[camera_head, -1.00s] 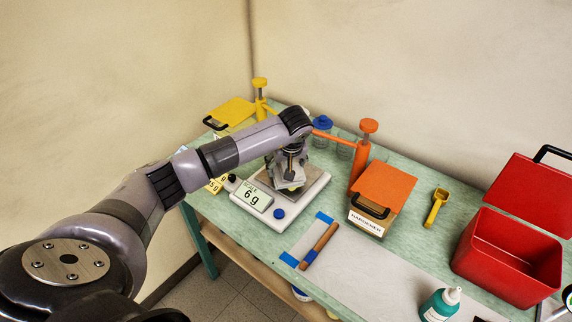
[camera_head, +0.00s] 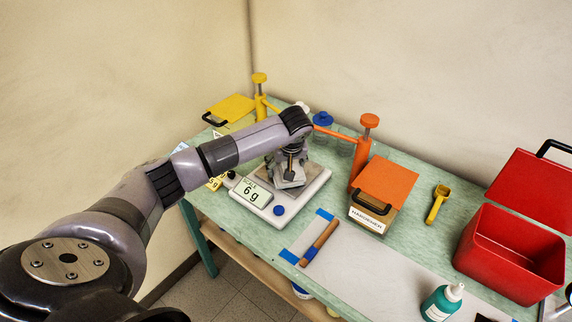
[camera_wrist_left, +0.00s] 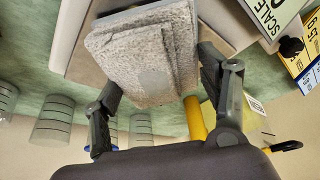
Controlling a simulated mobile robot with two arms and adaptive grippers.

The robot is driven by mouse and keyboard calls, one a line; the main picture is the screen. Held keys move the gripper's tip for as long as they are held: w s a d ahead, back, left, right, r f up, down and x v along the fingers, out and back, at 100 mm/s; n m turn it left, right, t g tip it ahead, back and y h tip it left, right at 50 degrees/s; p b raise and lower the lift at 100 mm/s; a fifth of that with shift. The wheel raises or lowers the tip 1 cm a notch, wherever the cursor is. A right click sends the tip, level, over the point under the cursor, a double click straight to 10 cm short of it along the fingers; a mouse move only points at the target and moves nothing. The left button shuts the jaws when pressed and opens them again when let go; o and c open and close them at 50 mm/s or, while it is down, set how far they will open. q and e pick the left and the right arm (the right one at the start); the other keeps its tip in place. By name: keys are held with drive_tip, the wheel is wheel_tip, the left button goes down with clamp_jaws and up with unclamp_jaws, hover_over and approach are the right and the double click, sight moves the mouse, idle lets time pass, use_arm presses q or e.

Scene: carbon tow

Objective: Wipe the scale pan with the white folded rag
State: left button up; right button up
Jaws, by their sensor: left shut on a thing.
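The white folded rag (camera_wrist_left: 150,55) looks pale grey and speckled in the left wrist view. It sits between the two fingers of my left gripper (camera_wrist_left: 165,100), which is shut on it. In the head view my left gripper (camera_head: 289,178) points down over the scale pan, which it and the rag mostly cover. The white scale (camera_head: 296,202) stands on the bench with its display (camera_head: 251,192) reading 6 g and a blue knob in front. I cannot tell whether the rag touches the pan. My right gripper is not clearly in view.
An orange-lidded hardener box (camera_head: 385,185) and orange pump (camera_head: 362,150) stand right of the scale. A yellow-lidded box (camera_head: 230,108) and yellow pump (camera_head: 260,95) are behind. A brown roller (camera_head: 320,242) lies in front. A red bin (camera_head: 510,255) and teal bottle (camera_head: 442,302) are at right.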

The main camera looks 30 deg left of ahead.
use_arm(q)
drive_tip(key=shift+f, duration=0.25)
drive_tip(key=shift+s+d+r, duration=0.1)
drive_tip(key=shift+d, duration=1.1)
drive_tip(key=shift+a+f+b, duration=0.2)
drive_tip(key=shift+a+b, duration=0.25)
drive_tip(key=shift+a, duration=0.75)
drive_tip(key=shift+d+r, duration=0.1)
drive_tip(key=shift+d, duration=1.1)
drive_tip(key=shift+a, duration=1.2)
